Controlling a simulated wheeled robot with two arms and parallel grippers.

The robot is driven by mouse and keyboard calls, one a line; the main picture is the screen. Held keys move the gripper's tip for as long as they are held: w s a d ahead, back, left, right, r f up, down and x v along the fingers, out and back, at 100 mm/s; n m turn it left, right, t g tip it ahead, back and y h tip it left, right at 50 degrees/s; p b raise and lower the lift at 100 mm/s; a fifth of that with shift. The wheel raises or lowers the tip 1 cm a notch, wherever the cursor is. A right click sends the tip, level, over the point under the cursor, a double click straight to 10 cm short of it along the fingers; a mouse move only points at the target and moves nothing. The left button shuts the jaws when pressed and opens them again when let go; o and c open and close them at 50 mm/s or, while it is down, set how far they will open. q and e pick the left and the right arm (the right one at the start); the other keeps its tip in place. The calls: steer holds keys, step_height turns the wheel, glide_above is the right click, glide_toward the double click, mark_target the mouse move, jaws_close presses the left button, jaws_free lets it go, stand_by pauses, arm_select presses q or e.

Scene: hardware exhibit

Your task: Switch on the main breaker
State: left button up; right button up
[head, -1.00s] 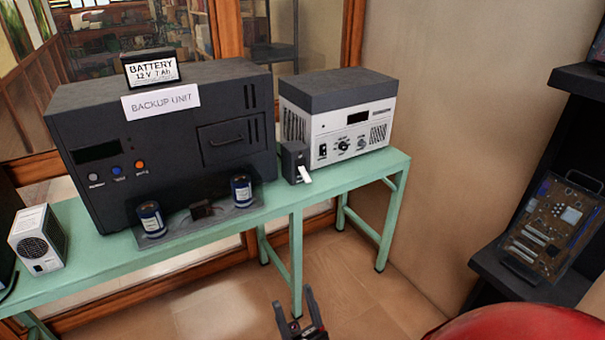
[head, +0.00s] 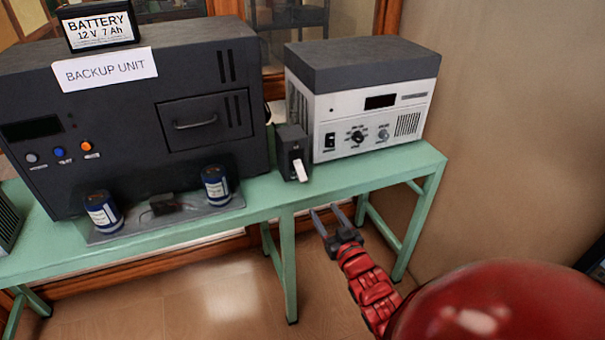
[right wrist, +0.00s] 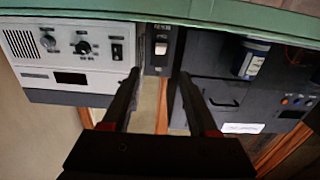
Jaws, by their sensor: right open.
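The main breaker (head: 291,141) looks to be the small dark box on the green table, between the black backup unit and the white-fronted device. Its white lever (head: 299,170) sticks out low on the front and slants downward. In the right wrist view, which is upside down, the breaker (right wrist: 153,68) and lever (right wrist: 161,48) show between my fingers. My right gripper (head: 325,212) is open and empty, in front of the table edge, below and to the right of the breaker, not touching it. My left gripper is out of view.
The white-fronted device (head: 365,115) with knobs stands close right of the breaker. Space before the green table (head: 255,200) is free.

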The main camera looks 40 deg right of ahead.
mark_target(303, 177)
steer(key=x, duration=1.6)
steer(key=shift+w+a+r, duration=0.1)
steer(key=shift+w+a, duration=0.1)
steer(key=shift+w, duration=0.05)
jaws_close()
stand_by(0.7)
